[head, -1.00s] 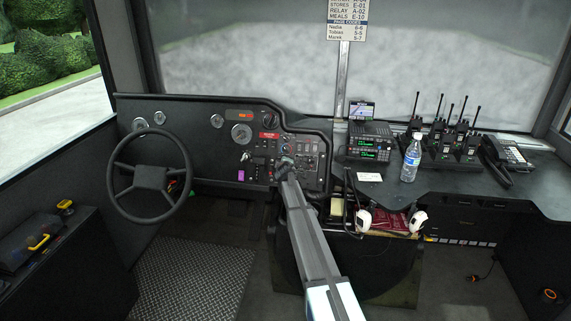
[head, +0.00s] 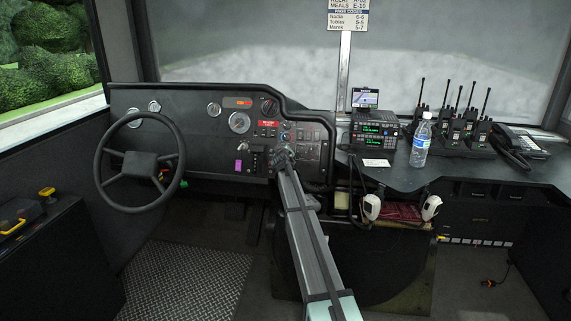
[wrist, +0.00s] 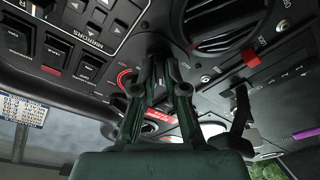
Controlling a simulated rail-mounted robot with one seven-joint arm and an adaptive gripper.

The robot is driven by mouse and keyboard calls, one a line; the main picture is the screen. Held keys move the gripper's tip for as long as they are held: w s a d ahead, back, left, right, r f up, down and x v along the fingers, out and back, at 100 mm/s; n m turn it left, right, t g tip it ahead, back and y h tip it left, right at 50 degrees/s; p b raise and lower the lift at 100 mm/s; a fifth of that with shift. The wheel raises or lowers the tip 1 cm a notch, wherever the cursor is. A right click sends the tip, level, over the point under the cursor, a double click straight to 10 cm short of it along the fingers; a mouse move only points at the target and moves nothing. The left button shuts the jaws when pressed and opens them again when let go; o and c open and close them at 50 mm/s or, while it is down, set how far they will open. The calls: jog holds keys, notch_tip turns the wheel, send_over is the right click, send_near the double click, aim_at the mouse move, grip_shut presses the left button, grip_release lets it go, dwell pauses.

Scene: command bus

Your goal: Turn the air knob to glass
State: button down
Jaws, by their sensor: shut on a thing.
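The dashboard panel (head: 225,125) is dark, with gauges, switches and knobs. My gripper (head: 283,152) is at the panel's right part, at the end of my outstretched arm. In the wrist view, my gripper (wrist: 160,68) has both fingers closed in on a dark knob on the panel. The knob is mostly hidden between the fingertips. Part of a red ring marking (wrist: 124,79) shows just left of the fingers. I cannot read the knob's labels or tell which setting it points to.
Close around the fingers are rocker switches (wrist: 55,50) below a mirrors label, a round air vent (wrist: 222,22) and a dark lever (wrist: 240,110). The steering wheel (head: 102,165) is left. A radio (head: 373,130), a water bottle (head: 421,142) and several walkie-talkies stand on the right counter.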

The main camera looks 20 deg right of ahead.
jog(key=m+b, duration=0.1)
jog(key=b, duration=0.2)
jog(key=f+m+b, duration=0.1)
jog(key=m+b, duration=0.1)
jog(key=b, duration=0.1)
jog(key=shift+w+h, duration=0.1)
jog(key=shift+h, duration=0.3)
jog(key=m+b, duration=0.4)
jog(key=b, duration=0.2)
jog(key=shift+a+h, duration=0.1)
jog(key=shift+h, duration=0.2)
jog(key=m+b, duration=0.2)
jog(key=b, duration=0.1)
jog(key=m+h+b, duration=0.1)
jog(key=m+b, duration=0.1)
jog(key=shift+r, duration=0.3)
jog(key=shift+a+r+m+g+b, duration=0.15)
jog(key=shift+m+g+b, duration=0.15)
jog(key=shift+m+b, duration=0.4)
jog(key=c, duration=1.2)
grip_release()
